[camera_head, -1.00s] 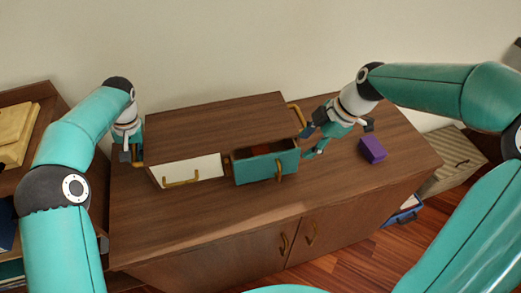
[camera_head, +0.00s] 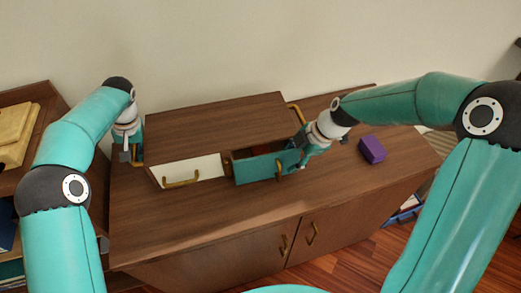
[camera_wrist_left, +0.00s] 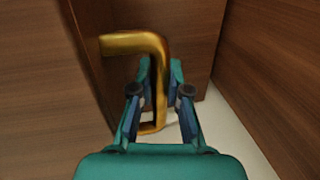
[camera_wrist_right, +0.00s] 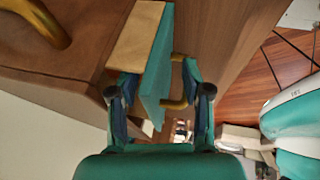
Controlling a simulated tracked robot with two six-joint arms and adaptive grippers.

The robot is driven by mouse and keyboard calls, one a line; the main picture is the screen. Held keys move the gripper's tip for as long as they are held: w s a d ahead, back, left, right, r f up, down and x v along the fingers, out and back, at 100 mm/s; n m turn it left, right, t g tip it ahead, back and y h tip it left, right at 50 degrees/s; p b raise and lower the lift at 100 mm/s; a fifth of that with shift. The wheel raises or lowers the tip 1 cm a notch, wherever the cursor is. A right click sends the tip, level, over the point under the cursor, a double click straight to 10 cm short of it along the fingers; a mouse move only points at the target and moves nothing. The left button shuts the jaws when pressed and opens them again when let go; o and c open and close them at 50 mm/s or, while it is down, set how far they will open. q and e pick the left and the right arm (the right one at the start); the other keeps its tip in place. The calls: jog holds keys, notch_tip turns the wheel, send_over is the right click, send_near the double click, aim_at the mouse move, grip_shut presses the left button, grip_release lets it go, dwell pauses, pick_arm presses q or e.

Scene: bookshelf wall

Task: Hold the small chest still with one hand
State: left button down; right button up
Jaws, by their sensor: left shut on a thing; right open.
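The small chest (camera_head: 215,122) is a brown wooden box on the cabinet, with a white drawer front (camera_head: 190,171) at the left and a teal drawer (camera_head: 256,170) pulled out at the right. My left gripper (camera_head: 132,153) is shut on the brass side handle (camera_wrist_left: 135,42) at the chest's left end. My right gripper (camera_head: 297,156) is open at the teal drawer's right end. In the right wrist view, its fingers (camera_wrist_right: 158,88) straddle the teal front panel (camera_wrist_right: 157,70) and its brass handle (camera_wrist_right: 178,103). Contact there is unclear.
The chest stands on a wooden cabinet (camera_head: 190,232). A purple block (camera_head: 372,149) lies right of my right gripper. A wooden shelf (camera_head: 50,95) with a yellow stack (camera_head: 15,125) is at the left. The cabinet top in front of the chest is clear.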

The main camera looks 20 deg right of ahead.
jog(key=shift+x, duration=1.6)
grip_shut()
jog(key=shift+f, duration=0.2)
